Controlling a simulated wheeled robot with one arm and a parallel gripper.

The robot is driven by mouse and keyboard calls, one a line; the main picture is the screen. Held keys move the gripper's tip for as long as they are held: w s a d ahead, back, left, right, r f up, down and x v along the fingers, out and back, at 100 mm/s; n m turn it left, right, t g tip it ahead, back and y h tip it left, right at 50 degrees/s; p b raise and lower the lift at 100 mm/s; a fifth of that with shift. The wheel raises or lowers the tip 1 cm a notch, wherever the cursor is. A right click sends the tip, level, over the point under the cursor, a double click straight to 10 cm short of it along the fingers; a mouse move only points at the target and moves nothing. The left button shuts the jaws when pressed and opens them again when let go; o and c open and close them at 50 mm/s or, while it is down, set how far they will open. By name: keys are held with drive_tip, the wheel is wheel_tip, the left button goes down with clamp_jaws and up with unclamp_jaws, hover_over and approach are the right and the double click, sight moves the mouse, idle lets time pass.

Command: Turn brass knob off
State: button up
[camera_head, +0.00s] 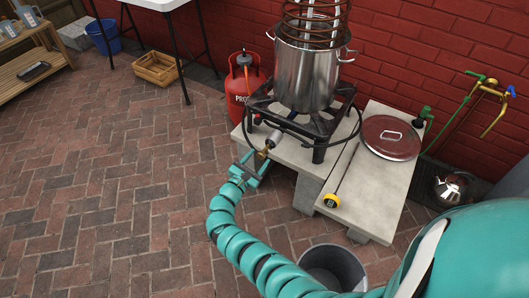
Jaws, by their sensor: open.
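The brass knob (263,153) is small and sits at the front of the black burner stand (318,128), beside a cylindrical metal fitting. A red gas cylinder (240,92) stands behind to the left.
A concrete bench (372,200) holds a round lid (390,137) and a yellow-headed probe (332,200). A grey bucket (334,262) stands in front of the bench, near my arm. A brass tap (492,92) is on the brick wall.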

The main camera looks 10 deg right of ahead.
sight(265, 150)
drive_tip(key=x, duration=0.4)
drive_tip(key=shift+f+b, duration=0.1)
drive_tip(key=shift+b, duration=0.3)
drive_tip(key=shift+w+d, duration=0.45)
drive_tip(key=c, duration=1)
